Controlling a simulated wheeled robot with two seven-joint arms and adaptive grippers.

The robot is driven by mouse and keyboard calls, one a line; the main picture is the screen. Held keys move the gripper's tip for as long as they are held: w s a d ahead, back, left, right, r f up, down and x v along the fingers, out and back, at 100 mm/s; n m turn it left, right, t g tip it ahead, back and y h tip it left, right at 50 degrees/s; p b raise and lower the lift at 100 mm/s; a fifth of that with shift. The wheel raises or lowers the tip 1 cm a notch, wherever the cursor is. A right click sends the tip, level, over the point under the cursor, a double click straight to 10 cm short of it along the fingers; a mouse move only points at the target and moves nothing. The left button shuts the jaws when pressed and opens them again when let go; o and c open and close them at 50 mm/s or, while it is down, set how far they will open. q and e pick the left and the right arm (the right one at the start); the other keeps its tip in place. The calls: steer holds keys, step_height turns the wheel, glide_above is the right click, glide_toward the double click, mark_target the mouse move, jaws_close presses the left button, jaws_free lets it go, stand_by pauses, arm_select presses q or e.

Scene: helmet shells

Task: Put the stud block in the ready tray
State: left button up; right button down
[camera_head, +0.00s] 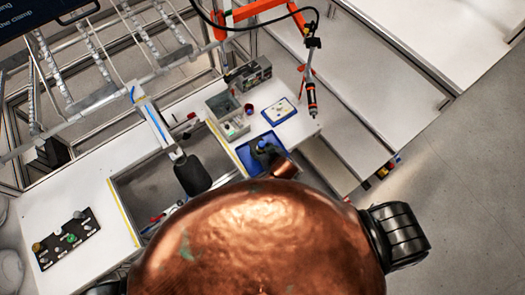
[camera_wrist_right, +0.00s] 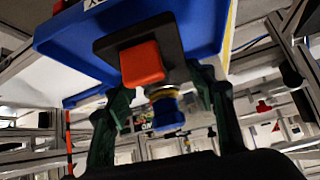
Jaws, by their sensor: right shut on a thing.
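The ready tray (camera_head: 243,157) is a blue tray on the white bench. In the right wrist view the blue tray (camera_wrist_right: 75,52) fills the top, with part of a white label showing. My right gripper (camera_head: 266,154) is over the tray in the head view. In the wrist view its dark green fingers (camera_wrist_right: 163,88) are shut on the stud block (camera_wrist_right: 142,64), which has a dark base, an orange-red square part and a blue knob with a yellow ring. The block overlaps the tray; I cannot tell whether it touches the floor of it. My left gripper is not in view.
A blue-edged board (camera_head: 279,111), a dark red cup (camera_head: 249,108) and a grey bin (camera_head: 222,105) stand behind the tray. A screwdriver (camera_head: 311,97) hangs to the right. A black board with knobs (camera_head: 67,240) lies at left. A large copper dome fills the foreground.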

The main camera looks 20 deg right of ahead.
steer(key=shift+w+d+f, duration=0.25)
steer(key=shift+w+f, duration=0.4)
steer(key=shift+f, duration=1.55)
steer(key=shift+f, duration=0.15)
steer(key=c, duration=0.9)
jaws_free()
steer(key=shift+f, duration=0.1)
steer(key=shift+o, duration=0.2)
steer(key=v, duration=1.2)
